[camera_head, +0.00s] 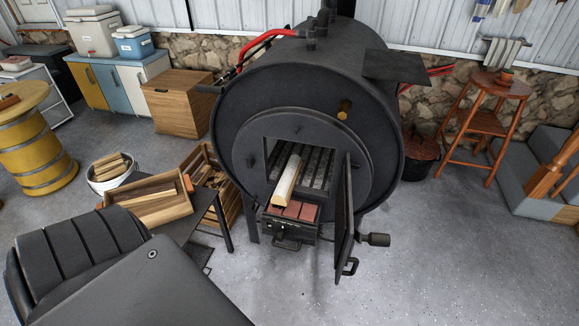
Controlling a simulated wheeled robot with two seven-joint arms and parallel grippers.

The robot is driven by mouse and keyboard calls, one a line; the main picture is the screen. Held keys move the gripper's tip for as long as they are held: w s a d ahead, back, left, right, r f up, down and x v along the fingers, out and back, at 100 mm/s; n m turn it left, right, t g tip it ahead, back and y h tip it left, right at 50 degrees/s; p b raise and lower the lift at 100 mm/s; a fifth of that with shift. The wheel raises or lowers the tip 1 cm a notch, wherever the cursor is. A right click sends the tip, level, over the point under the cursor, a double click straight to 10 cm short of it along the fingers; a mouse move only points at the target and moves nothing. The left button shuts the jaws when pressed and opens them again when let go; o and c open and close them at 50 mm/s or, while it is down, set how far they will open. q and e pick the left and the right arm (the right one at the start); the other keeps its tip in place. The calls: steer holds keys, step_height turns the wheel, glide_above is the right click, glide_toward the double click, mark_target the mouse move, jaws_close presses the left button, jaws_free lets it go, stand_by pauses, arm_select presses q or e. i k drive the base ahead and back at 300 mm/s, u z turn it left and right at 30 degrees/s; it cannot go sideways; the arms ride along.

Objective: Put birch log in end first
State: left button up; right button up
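The birch log (286,182) has pale white sides and a light tan cut end facing me. It lies lengthwise through the open doorway of the black barrel stove (305,85). Its far part is inside over the dark grate bars (316,165), and its near end is at the sill beside reddish bricks (292,210). The stove door (345,215) stands open, swung out toward me on the right side. Neither of my grippers shows, and nothing is seen holding the log.
A wooden tray (152,208) with wood pieces sits on a dark stand left of the stove. A white bucket (108,184) of split wood is farther left. A wooden stool (478,130) stands at right. Grey floor (440,250) is clear at front right.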

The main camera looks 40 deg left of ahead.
mark_target(281, 194)
steer(key=z, duration=2.2)
steer(key=k, duration=1.55)
steer(key=u, duration=1.2)
